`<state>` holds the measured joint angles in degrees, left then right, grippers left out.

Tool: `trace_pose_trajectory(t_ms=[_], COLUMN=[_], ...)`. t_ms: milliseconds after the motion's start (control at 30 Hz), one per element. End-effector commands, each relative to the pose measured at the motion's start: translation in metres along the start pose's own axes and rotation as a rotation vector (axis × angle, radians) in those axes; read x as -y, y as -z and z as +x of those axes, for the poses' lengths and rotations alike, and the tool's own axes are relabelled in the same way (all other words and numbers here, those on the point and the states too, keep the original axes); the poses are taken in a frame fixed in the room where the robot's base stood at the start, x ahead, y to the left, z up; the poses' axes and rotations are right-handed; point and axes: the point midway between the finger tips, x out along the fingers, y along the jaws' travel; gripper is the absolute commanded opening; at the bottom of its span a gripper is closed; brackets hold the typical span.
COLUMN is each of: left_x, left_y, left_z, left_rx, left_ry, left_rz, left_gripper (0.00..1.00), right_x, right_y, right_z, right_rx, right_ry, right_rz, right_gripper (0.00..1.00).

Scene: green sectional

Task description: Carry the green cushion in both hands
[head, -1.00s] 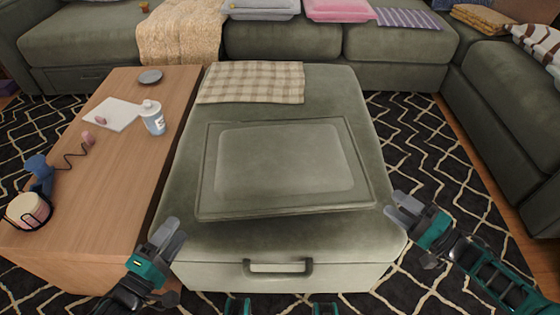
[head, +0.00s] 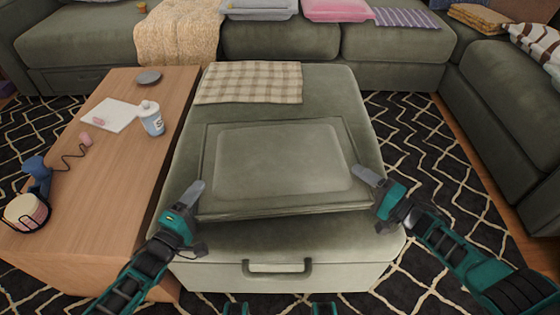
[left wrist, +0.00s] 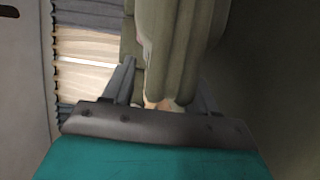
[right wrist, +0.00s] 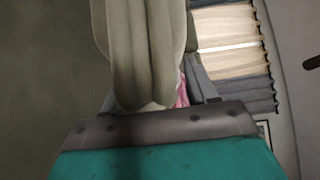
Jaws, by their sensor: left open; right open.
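The green cushion (head: 280,160) lies flat on the green ottoman (head: 290,245), with a raised panel in its middle. My left gripper (head: 192,195) is open at the cushion's near left corner. In the left wrist view the cushion's edge (left wrist: 175,45) reaches in between the open fingers (left wrist: 165,90). My right gripper (head: 368,178) is open at the cushion's near right corner. In the right wrist view the cushion's edge (right wrist: 145,50) lies between its open fingers (right wrist: 155,90). Whether any finger touches the cushion cannot be told.
A checked cloth (head: 250,82) lies on the ottoman behind the cushion. A wooden table (head: 115,200) with a cup (head: 152,120), a dish and other items stands at left. A green sectional (head: 280,40) runs behind and along the right. Patterned rug shows at right.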

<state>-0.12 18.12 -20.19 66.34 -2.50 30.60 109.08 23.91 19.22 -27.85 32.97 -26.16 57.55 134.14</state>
Motion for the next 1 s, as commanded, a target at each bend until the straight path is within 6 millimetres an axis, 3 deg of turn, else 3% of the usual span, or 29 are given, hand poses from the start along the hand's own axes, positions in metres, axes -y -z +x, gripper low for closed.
trace_pose_trajectory(t_ms=[67, 633, 1000], left_x=[0.0, 0.0001, -0.0009], left_y=[-0.0001, 0.0, 0.0003], left_z=[-0.0002, -0.0005, -0.0002], left_rx=[0.0, 0.0, 0.0], left_ry=[0.0, 0.0, -0.003], left_rz=[0.0, 0.0, 0.0], left_gripper=[0.55, 0.0, 0.0], right_x=[0.0, 0.0, 0.0009], right_y=[0.0, 0.0001, 0.0005], right_z=[-0.0002, -0.0006, -0.0003], right_rx=[0.0, 0.0, 0.0], right_ry=[0.0, 0.0, 0.002], right_rz=[0.0, 0.0, -0.001], right_gripper=[0.55, 0.0, 0.0])
